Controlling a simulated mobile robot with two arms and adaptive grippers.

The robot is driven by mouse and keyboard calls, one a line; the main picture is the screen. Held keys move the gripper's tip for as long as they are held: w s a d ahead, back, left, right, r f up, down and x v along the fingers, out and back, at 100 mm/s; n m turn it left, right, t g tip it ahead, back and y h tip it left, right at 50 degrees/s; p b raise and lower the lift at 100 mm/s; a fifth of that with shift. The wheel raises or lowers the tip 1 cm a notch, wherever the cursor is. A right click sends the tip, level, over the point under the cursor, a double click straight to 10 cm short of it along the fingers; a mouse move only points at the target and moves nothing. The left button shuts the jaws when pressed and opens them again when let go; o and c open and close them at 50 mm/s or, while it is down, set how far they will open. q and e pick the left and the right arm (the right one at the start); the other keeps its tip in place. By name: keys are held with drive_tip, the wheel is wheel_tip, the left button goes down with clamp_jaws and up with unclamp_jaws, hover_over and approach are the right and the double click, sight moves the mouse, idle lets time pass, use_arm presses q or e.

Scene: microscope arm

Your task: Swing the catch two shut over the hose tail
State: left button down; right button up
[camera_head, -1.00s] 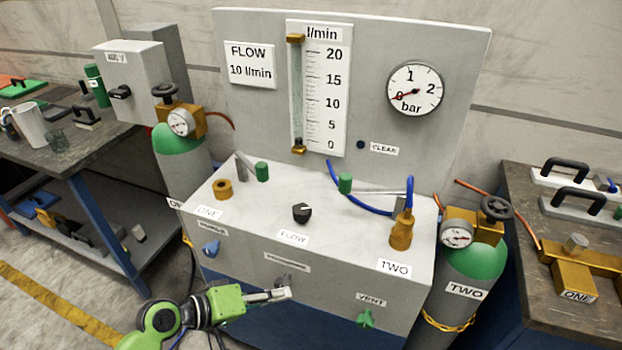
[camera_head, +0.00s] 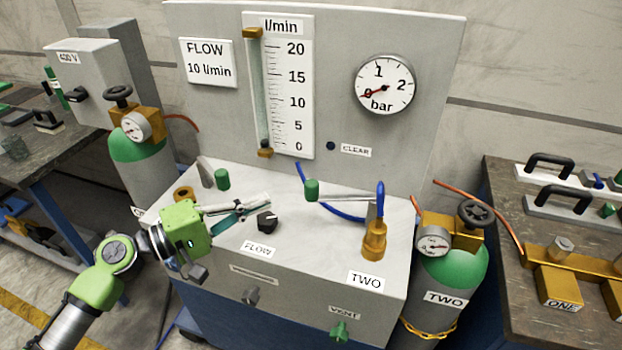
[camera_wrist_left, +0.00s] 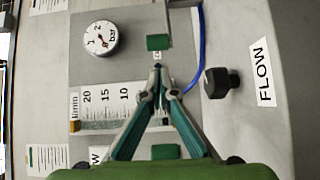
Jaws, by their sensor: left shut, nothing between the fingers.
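Catch two is a pale bar with a green grip (camera_head: 312,190), on the right half of the bench top. Its bar runs right to a grey post beside the brass fitting (camera_head: 374,242) labelled TWO. The blue hose (camera_head: 345,215) arches over and its tail (camera_head: 380,190) stands in that fitting. The catch lies behind the tail; whether it touches it I cannot tell. My left gripper (camera_head: 268,201) is shut and empty above the top, left of the green grip and near the black FLOW knob. In the left wrist view its fingertips (camera_wrist_left: 157,68) meet just below the green grip (camera_wrist_left: 158,42).
The FLOW knob (camera_head: 267,222) is close below my fingers. Another green-gripped catch (camera_head: 222,179) and brass fitting stand behind my left gripper. The upright panel (camera_head: 440,80) bounds the back. A gas bottle TWO (camera_head: 450,280) stands right. The bench top (camera_head: 320,240) is clear in front.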

use_arm(q)
drive_tip(key=shift+w+d+r, duration=0.15)
drive_tip(key=shift+w+d, duration=0.1)
drive_tip(key=shift+w, duration=0.1)
drive_tip(key=shift+w+d+r+p, duration=0.15)
drive_tip(key=shift+w+d+p, duration=0.05)
drive_tip(key=shift+d+p, duration=0.15)
drive_tip(key=p+x, duration=0.2)
drive_tip(key=x, duration=0.6)
drive_tip(key=shift+p, duration=0.3)
use_arm(e)
drive_tip(key=r, duration=0.3)
drive_tip(key=shift+s+a+r, duration=0.15)
drive_tip(key=shift+a+r, duration=0.05)
drive_tip(key=shift+a, duration=0.2)
drive_tip(key=shift+d, duration=0.1)
